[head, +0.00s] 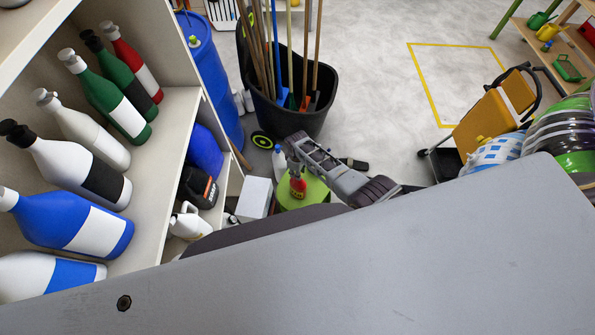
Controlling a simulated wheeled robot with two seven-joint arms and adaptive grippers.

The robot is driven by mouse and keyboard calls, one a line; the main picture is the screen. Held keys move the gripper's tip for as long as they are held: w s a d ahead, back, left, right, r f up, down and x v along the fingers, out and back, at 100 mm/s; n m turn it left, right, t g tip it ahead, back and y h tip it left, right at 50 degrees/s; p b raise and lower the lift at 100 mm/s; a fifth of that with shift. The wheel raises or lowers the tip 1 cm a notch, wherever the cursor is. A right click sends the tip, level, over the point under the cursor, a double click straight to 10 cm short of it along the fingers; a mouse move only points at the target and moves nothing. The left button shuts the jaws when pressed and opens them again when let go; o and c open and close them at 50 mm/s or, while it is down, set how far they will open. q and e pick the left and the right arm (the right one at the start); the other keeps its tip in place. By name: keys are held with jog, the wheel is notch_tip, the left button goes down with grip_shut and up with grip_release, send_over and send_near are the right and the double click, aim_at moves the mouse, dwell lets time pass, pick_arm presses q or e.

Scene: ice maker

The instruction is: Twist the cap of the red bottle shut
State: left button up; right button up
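A small red bottle (298,186) with a label stands upright on a round green surface (318,198) near the middle of the head view. My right gripper (294,160) reaches in from the right and is directly above the bottle, at its top. The gripper covers the bottle's cap, so I cannot tell whether the cap is on or how tight it is. The finger spacing is too small to make out. My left gripper is not in view.
A white shelf (168,115) with several large bottles fills the left. A blue barrel (208,75) and a black bin (288,112) of long handles stand behind. A large grey panel (400,265) blocks the foreground.

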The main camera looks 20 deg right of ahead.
dwell(0.4)
jog(key=o, duration=1)
jog(key=shift+o, duration=0.2)
jog(key=shift+r, duration=0.1)
jog(key=shift+r, duration=0.95)
notch_tip(320, 180, up, 10)
jog(key=shift+f, duration=0.15)
dwell(0.3)
